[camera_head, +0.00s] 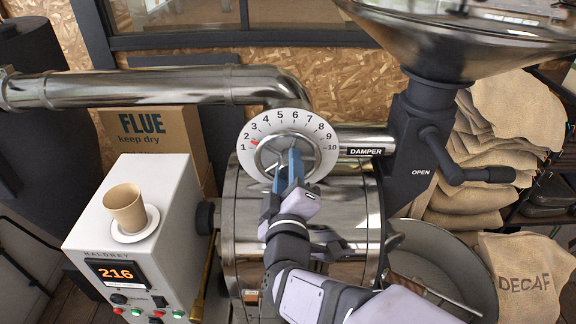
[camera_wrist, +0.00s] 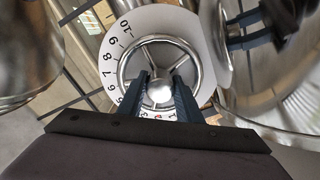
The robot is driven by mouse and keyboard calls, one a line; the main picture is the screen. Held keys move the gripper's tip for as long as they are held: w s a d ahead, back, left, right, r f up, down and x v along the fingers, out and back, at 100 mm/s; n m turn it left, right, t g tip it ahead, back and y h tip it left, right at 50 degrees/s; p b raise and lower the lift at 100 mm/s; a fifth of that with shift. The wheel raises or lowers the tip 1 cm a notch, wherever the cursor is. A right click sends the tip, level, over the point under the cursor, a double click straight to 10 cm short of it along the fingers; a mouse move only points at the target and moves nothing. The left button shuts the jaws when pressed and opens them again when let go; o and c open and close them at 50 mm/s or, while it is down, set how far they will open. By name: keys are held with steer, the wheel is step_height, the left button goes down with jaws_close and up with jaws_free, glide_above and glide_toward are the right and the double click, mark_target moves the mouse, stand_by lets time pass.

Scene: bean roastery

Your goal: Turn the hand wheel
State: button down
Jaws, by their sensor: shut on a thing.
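The hand wheel (camera_head: 262,158) is a silver spoked wheel in front of a round white dial (camera_head: 328,146) numbered 1 to 10. A red pointer (camera_head: 253,142) lies on the scale between 1 and 2. My gripper (camera_head: 290,168) reaches the wheel from the front and hides part of its middle. In the wrist view, the wheel (camera_wrist: 159,89) shows its round hub between the two dark fingers of my gripper (camera_wrist: 162,84). The jaws are shut on the wheel near the hub; the exact contact is hard to see.
A pipe (camera_head: 150,88) runs left behind the dial. A control box (camera_head: 130,240) with a paper cup (camera_head: 125,208) on a saucer stands at the left. Sacks (camera_head: 500,140) lie at the right.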

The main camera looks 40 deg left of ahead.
steer(key=c, duration=1.3)
jaws_free()
steer(key=shift+s+d, duration=0.1)
steer(key=shift+s, duration=0.05)
steer(key=b+v, duration=0.3)
steer(key=v, duration=0.4)
steer(key=shift+b, duration=0.3)
